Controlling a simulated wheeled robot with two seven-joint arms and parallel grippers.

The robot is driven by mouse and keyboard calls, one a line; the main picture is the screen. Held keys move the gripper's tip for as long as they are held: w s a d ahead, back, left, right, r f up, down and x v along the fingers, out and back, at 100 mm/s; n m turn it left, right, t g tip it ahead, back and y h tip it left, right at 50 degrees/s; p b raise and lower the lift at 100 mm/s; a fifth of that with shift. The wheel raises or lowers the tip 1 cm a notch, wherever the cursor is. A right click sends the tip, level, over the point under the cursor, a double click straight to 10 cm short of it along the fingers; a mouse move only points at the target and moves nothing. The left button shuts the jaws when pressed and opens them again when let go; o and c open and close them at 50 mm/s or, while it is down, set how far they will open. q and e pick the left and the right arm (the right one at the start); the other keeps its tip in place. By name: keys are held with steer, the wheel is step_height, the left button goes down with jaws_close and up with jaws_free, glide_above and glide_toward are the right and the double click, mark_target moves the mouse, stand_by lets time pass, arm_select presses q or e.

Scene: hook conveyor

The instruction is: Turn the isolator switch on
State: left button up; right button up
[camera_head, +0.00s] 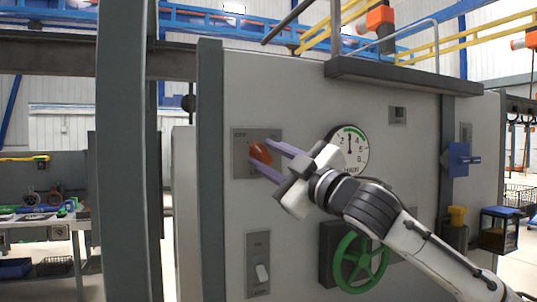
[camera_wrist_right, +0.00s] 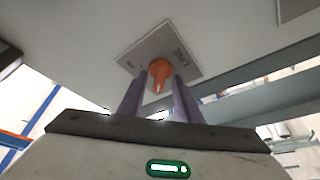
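The isolator switch is an orange-red rotary knob (camera_head: 260,154) on a grey square plate (camera_head: 242,168) marked OFF, on the tall grey panel. My right gripper (camera_head: 264,158) reaches it from the lower right, with its two purple fingers apart, one above and one below the knob in the head view. In the right wrist view the knob (camera_wrist_right: 160,72) shows between and just beyond the fingertips (camera_wrist_right: 157,85), its pointer end toward the gripper. I cannot tell whether the fingers touch it. My left gripper is not in view.
On the same panel are a round gauge (camera_head: 350,150), a green handwheel (camera_head: 359,262), a white rocker switch (camera_head: 261,273) and a blue box (camera_head: 460,160). A grey post (camera_head: 124,150) stands to the left. A workbench (camera_head: 45,222) with tools is at the far left.

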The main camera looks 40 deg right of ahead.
steer(key=c, duration=0.7)
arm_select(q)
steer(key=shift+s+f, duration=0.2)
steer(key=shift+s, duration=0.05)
arm_select(e)
jaws_close()
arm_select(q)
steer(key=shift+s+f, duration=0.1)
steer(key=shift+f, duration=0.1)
